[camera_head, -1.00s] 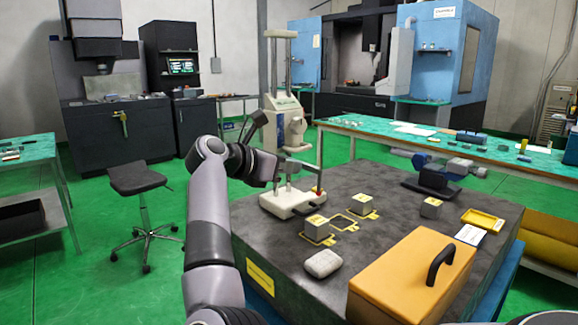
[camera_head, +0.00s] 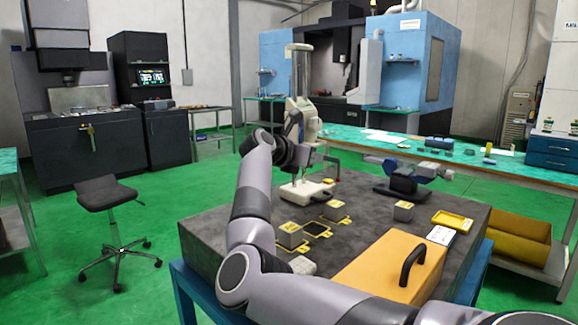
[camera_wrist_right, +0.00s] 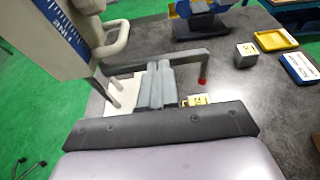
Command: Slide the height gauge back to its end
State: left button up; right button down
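The height gauge (camera_head: 302,75) stands upright at the far part of the dark stone table, with its pale base (camera_head: 306,191) flat on the top. In the right wrist view the gauge (camera_wrist_right: 68,35) fills the upper left, and its grey arm with a red tip reaches right behind my fingers. My right gripper (camera_head: 312,160) is at the gauge's lower part, just above the base. In the wrist view its fingers (camera_wrist_right: 158,84) lie side by side, shut, in front of the gauge; contact cannot be told for certain. My left gripper is out of view.
Several metal blocks, one of them (camera_head: 290,233), and yellow-outlined spots lie in front of the gauge. An orange case (camera_head: 375,268) takes the near right of the stone table (camera_head: 215,222). A yellow tray (camera_head: 454,220) and a blue-grey instrument (camera_head: 403,180) are at right.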

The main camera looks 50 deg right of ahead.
pick_arm(q)
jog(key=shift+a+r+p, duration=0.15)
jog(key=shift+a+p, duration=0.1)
jog(key=shift+p, duration=0.05)
pick_arm(e)
jog(key=d, duration=0.7)
jog(key=shift+s, duration=0.45)
jog(key=shift+f, duration=0.1)
